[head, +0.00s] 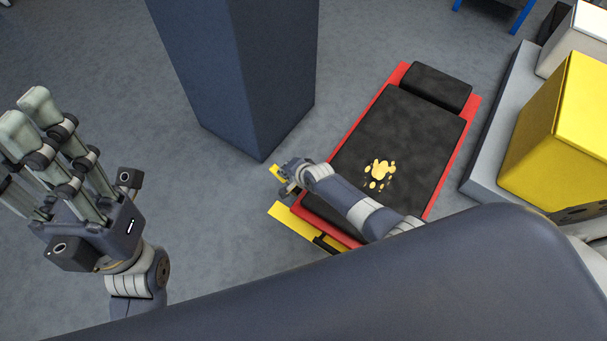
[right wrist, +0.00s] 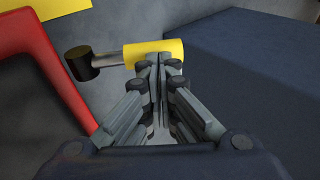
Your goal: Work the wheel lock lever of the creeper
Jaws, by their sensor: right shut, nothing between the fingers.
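The creeper (head: 400,140) lies on the floor in the head view, a black padded board with a red frame and a headrest at its far end. Its lever has a yellow grip (right wrist: 138,53), a metal rod (right wrist: 106,59) and a black end (right wrist: 80,64) in the right wrist view. My right gripper (right wrist: 160,62) is shut and empty, its fingertips overlapping the right part of the yellow grip; I cannot tell whether they touch. It also shows in the head view (head: 285,182) at the creeper's near left corner. My left gripper (head: 24,108) is open and empty, far left.
A dark blue pillar (head: 240,70) stands close behind my right gripper. A yellow plate (head: 295,224) sticks out at the creeper's near end. A yellow box (head: 560,130) stands on a grey platform at right. The floor between my left gripper and the pillar is clear.

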